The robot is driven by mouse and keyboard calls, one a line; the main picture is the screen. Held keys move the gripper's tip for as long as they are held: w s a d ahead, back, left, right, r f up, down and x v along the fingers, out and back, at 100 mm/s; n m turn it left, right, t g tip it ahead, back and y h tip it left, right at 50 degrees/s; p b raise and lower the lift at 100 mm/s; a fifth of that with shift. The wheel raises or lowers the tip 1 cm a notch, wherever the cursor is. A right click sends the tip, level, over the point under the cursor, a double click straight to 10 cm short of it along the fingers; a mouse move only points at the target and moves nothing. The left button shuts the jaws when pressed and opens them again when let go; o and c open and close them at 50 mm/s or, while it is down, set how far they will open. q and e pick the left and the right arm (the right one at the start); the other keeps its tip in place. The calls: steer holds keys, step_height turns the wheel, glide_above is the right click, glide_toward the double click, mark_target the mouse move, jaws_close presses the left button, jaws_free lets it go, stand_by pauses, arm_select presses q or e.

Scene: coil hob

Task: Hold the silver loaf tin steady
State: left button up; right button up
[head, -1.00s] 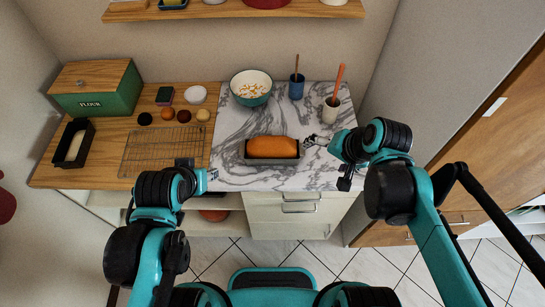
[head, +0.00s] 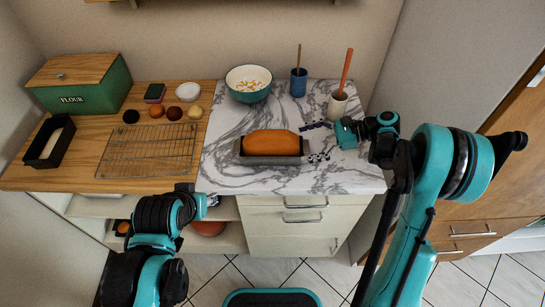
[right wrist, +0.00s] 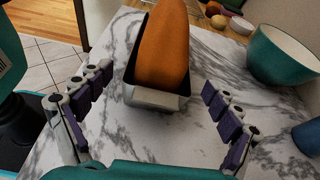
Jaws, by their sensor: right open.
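The silver loaf tin (head: 240,157) stands on the marble counter and holds a browned orange loaf (head: 272,142). In the right wrist view the tin's near end (right wrist: 155,98) faces me, with the loaf (right wrist: 163,45) rising above its rim. My right gripper (head: 317,141) is open at the tin's right end. Its two purple-padded fingers are spread wide on either side of that end, apart from it, with nothing between the pads (right wrist: 155,88). My left gripper (head: 212,200) is low near the counter's front edge, away from the tin; its jaws are too small to read.
A wire rack (head: 148,152), black tin (head: 48,148) and flour box (head: 82,90) are at left. Marble in front of the tin is clear.

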mark_target(275, 151)
steer(key=shift+w+d+f+y, duration=0.1)
steer(key=shift+d+f+y, duration=0.15)
steer(key=shift+f, duration=0.45)
steer(key=shift+a+f, duration=0.1)
steer(key=shift+a, duration=0.1)
steer(key=b+x, duration=0.1)
steer(key=x, duration=0.6)
steer(key=shift+a+f+b, duration=0.15)
steer(key=shift+a+b, duration=0.2)
steer(key=shift+b, duration=0.05)
steer(key=shift+x, duration=0.95)
steer(key=shift+c, duration=0.2)
steer(key=c, duration=0.7)
steer(key=shift+c, duration=0.2)
